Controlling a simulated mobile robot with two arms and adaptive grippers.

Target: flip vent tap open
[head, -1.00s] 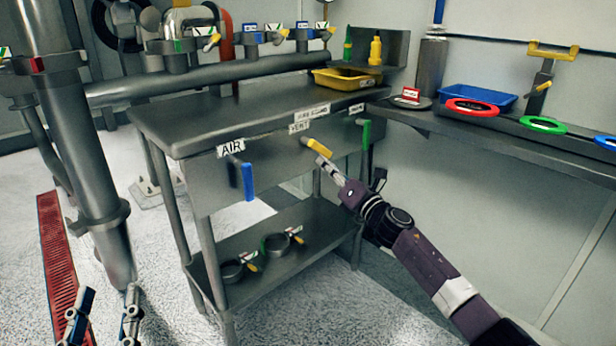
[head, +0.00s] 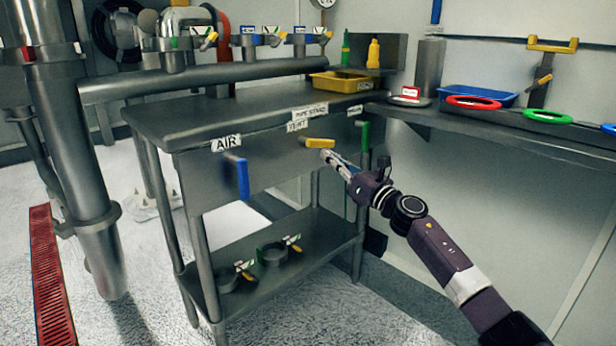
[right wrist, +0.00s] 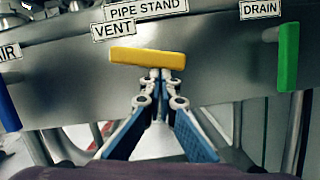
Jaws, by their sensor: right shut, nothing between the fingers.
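The vent tap's yellow handle (head: 320,143) is on the front panel of the steel table, below the VENT label (head: 297,126). It lies nearly level in the head view. In the right wrist view the yellow handle (right wrist: 148,58) also lies crosswise, tilting slightly down to the right. My right gripper (head: 328,156) is shut and empty. Its fingertips (right wrist: 160,73) are just under the right half of the handle, touching it or very near; I cannot tell which. My left gripper is not in view.
The blue AIR handle (head: 238,177) hangs down to the left. The green DRAIN handle (head: 365,135) hangs down to the right. A lower shelf (head: 330,228) holds two ring clamps. The floor in front of the table is clear.

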